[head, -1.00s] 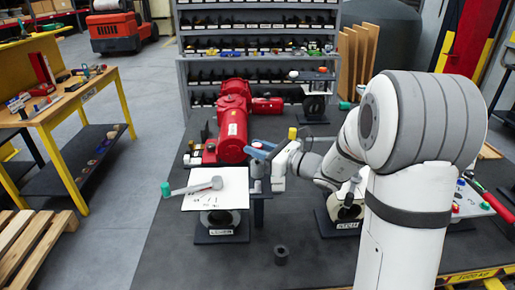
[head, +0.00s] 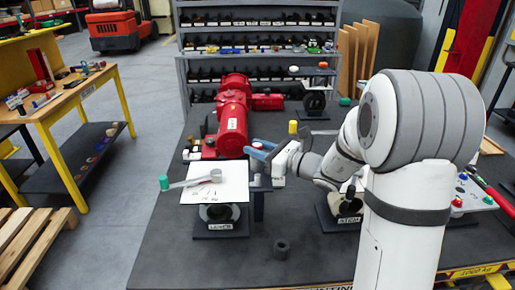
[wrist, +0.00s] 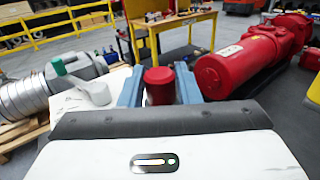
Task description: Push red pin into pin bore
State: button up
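The red pin (wrist: 159,86) is a short red cylinder, upright between the two blue fingers of my gripper (wrist: 160,80) in the wrist view. The fingers flank it closely on both sides and appear shut on it. In the head view my gripper (head: 261,151) is just right of a white board (head: 232,184) on a stand. The pin's lower end is hidden, and I cannot make out the pin bore. A grey lever (head: 195,180) with a green end lies on the board; it also shows at the left of the wrist view (wrist: 95,92).
A large red actuator (head: 232,122) lies behind the board; it also fills the right of the wrist view (wrist: 235,68). A black ring (head: 281,249) and a stand labelled STEM (head: 349,221) are on the dark bench (head: 180,258). The bench front is mostly clear.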

aim_at(258, 145)
jog(key=o, duration=0.4)
jog(key=shift+o, duration=0.2)
jog(key=shift+r, duration=0.1)
notch_tip(258, 145, up, 10)
jog(key=shift+f+b, duration=0.1)
jog(key=shift+b, duration=0.3)
jog(key=s+f+n+g+h, duration=0.3)
jog(key=s+f+n+g, duration=0.15)
jog(key=s+n, duration=0.35)
jog(key=s+f+n+g+h, duration=0.3)
jog(key=s+f+n, duration=0.25)
jog(key=s, duration=0.55)
jog(key=s+d+f+n+h, duration=0.4)
jog(key=s+d+n+h, duration=0.4)
jog(key=d+n, duration=0.3)
jog(key=shift+s+d+f+n+h, duration=0.15)
jog(key=shift+s+f+n+h, duration=0.2)
jog(key=shift+s, duration=0.45)
